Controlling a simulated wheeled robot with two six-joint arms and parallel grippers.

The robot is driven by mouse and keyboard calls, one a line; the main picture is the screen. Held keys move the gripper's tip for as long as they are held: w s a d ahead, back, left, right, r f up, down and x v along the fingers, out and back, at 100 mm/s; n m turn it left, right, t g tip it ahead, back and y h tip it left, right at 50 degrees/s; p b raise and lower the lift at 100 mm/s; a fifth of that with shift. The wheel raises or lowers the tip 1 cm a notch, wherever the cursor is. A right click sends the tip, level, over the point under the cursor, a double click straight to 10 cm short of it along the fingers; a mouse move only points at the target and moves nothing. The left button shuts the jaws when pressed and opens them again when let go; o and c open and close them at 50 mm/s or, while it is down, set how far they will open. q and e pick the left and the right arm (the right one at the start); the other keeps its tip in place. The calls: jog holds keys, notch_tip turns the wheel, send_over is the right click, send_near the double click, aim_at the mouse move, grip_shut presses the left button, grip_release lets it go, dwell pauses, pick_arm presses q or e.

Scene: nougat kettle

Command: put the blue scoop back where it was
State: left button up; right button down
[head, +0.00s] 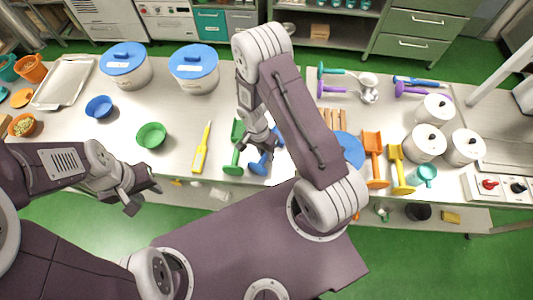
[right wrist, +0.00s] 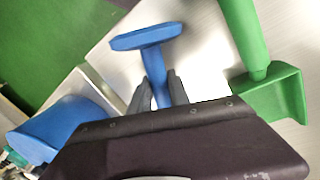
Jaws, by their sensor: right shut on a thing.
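The blue scoop is gripped by my right gripper, and its blue T-shaped end (head: 259,164) shows in the head view near the counter's front edge. In the right wrist view the T-shaped end (right wrist: 147,38) sticks out beyond the fingers. My right gripper (right wrist: 158,92) is shut on the blue shaft; the rest of the scoop is mostly hidden by the gripper and arm. I cannot tell whether it touches the counter. My left gripper (head: 143,196) is open and empty, in front of the counter at the left.
A green scoop (head: 236,152) lies just left of the blue one, close to it. A yellow tool (head: 202,150) and a green bowl (head: 151,135) lie farther left. Right of my arm are a blue round thing (head: 351,150), an orange scoop (head: 373,160) and a yellow scoop (head: 399,170).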

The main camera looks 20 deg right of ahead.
jog(key=shift+f, duration=0.15)
jog(key=c, duration=1.2)
grip_release()
jog(key=shift+c, duration=0.2)
